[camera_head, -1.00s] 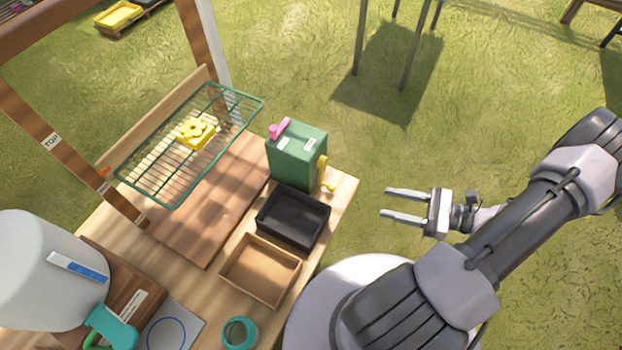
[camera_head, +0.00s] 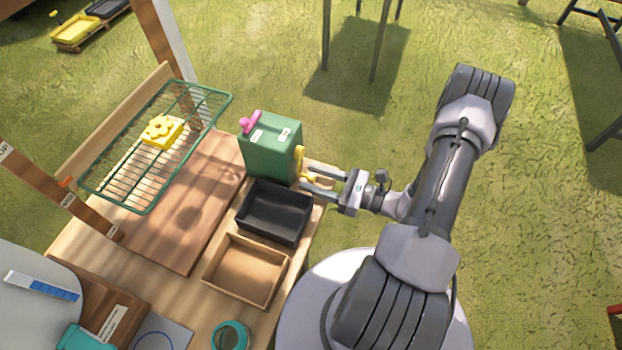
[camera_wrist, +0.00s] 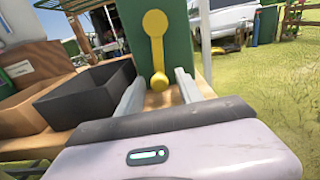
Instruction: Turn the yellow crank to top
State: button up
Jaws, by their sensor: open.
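The yellow crank (camera_head: 300,165) is on the right side of the green box (camera_head: 271,146). In the wrist view the crank (camera_wrist: 156,48) hangs straight down, with its round hub at the top and its knob at the bottom. My gripper (camera_head: 308,177) is open at the crank's lower end. In the wrist view my gripper (camera_wrist: 157,85) has one finger on each side of the knob, with gaps visible; I cannot tell how deep the knob sits between them. A pink handle (camera_head: 250,122) is on the box's top left.
A black tray (camera_head: 240,228) and a brown tray (camera_head: 208,270) stand in front of the green box. A green wire rack (camera_head: 103,190) holds a yellow flower block (camera_head: 162,131). Open grass (camera_head: 440,40) lies right of the table.

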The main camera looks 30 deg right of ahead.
jog(key=shift+w+a, duration=0.3)
jog(key=shift+w, duration=0.05)
grip_shut()
dwell(1.2)
